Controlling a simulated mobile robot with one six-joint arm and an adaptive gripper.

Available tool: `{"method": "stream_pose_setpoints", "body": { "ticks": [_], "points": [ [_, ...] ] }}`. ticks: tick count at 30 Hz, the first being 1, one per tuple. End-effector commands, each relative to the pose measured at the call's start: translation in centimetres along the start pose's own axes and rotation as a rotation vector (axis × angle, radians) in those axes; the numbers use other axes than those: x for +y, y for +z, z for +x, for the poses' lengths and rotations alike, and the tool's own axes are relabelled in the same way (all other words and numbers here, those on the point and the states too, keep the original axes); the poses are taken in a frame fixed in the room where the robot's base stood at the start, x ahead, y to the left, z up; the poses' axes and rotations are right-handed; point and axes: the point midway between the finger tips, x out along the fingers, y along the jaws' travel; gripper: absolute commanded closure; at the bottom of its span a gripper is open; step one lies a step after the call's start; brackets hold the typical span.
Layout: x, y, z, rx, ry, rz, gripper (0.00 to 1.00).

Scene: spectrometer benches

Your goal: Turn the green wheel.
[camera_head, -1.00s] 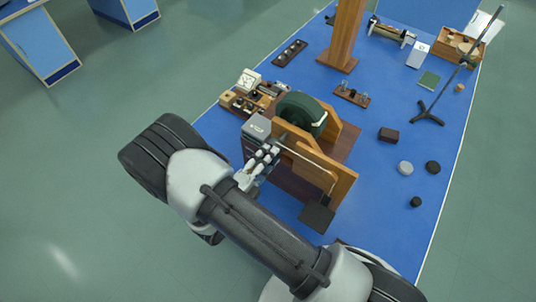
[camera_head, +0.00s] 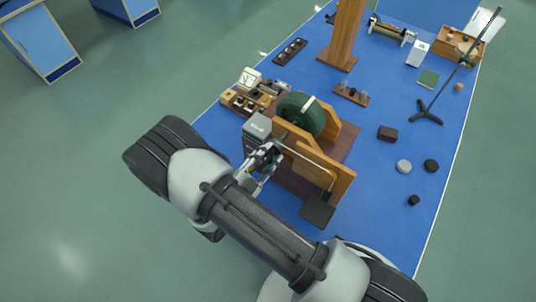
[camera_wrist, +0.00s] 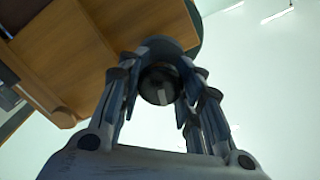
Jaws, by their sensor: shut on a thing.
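The green wheel (camera_head: 296,108) is a thick dark green disc with a pale mark on its rim. It stands upright between wooden supports (camera_head: 312,158) on the blue bench. My gripper (camera_head: 272,152) is at the near side of the front support. In the wrist view my gripper (camera_wrist: 160,72) is shut on a round dark knob (camera_wrist: 160,86) with a pale stripe, in front of the wooden panel. How the knob joins the wheel is hidden by the panel.
A grey box (camera_head: 257,125) stands left of the wheel, close to my gripper. A dark square block (camera_head: 317,212) sits at the support's near end. Small blocks and discs (camera_head: 404,166) lie to the right. A stand with a rod (camera_head: 428,115) is farther right.

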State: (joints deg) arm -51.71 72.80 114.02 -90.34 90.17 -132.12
Motion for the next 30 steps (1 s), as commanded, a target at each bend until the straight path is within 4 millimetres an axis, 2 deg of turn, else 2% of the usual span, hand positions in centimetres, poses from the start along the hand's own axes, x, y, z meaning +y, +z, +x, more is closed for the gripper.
{"method": "stream_pose_setpoints", "body": {
  "ticks": [7, 20, 21, 30],
  "points": [
    [0.31, 0.21, -0.13, -0.007, 0.004, -0.06, 1.0],
    [0.33, 0.2, -0.12, -0.007, 0.004, -0.068, 1.0],
    [0.34, 0.21, -0.12, -0.007, 0.004, -0.068, 0.67],
    [0.17, 0.1, -0.05, -0.004, 0.003, -0.065, 0.47]
  ]
}}
